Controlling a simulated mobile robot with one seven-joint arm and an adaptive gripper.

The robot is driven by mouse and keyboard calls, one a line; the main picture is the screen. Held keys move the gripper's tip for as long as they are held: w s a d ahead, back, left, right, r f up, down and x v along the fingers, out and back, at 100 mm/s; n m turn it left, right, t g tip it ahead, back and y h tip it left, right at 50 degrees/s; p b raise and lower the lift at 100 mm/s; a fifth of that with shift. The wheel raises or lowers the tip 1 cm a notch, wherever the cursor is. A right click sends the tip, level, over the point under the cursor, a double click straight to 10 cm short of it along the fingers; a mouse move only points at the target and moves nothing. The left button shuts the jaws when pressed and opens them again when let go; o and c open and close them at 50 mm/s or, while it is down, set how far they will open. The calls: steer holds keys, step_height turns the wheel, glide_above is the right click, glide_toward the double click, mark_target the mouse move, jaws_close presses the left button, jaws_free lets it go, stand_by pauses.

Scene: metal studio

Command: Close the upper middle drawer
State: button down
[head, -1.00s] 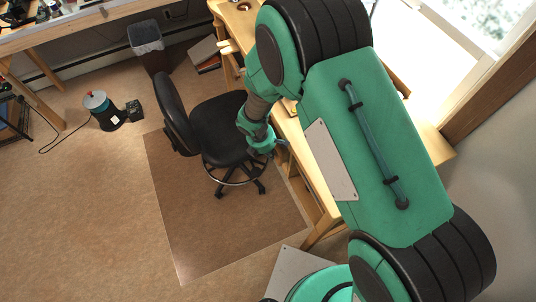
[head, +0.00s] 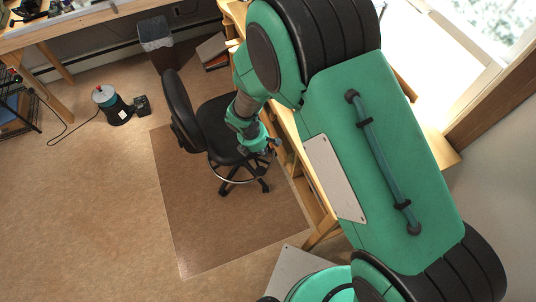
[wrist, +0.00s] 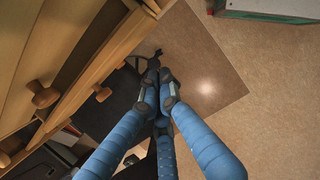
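The wooden desk (head: 308,187) is mostly behind my arm in the head view. In the wrist view its drawer fronts fill the left side, with round wooden knobs at several places, one large knob (wrist: 42,95) nearest and a smaller knob (wrist: 101,93) lower. Which front is the upper middle drawer, and how far it stands out, I cannot tell. My gripper (wrist: 160,82) has blue fingers with the tips together and nothing seen between them. It is to the right of the drawer fronts and apart from the knobs. In the head view my gripper (head: 272,146) is small, over the chair's right side.
A black office chair (head: 224,122) stands on a brown floor mat (head: 195,225) beside the desk, close to my gripper. A waste bin (head: 155,35) is behind it. Open floor is at left.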

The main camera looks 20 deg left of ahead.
steer(key=shift+v, duration=2.65)
steer(key=w+a+t+h+b, duration=0.1)
steer(key=w+a+b, duration=0.4)
steer(key=a, duration=0.3)
steer(key=shift+w+a+f, duration=0.15)
steer(key=shift+a+f, duration=0.1)
steer(key=shift+f, duration=0.15)
steer(key=shift+f, duration=0.15)
steer(key=w+d+f+b, duration=0.2)
steer(key=w+d+f, duration=0.3)
steer(key=f, duration=0.4)
steer(key=shift+w+d+b, duration=0.2)
steer(key=shift+d+b, duration=0.05)
steer(key=shift+b, duration=0.1)
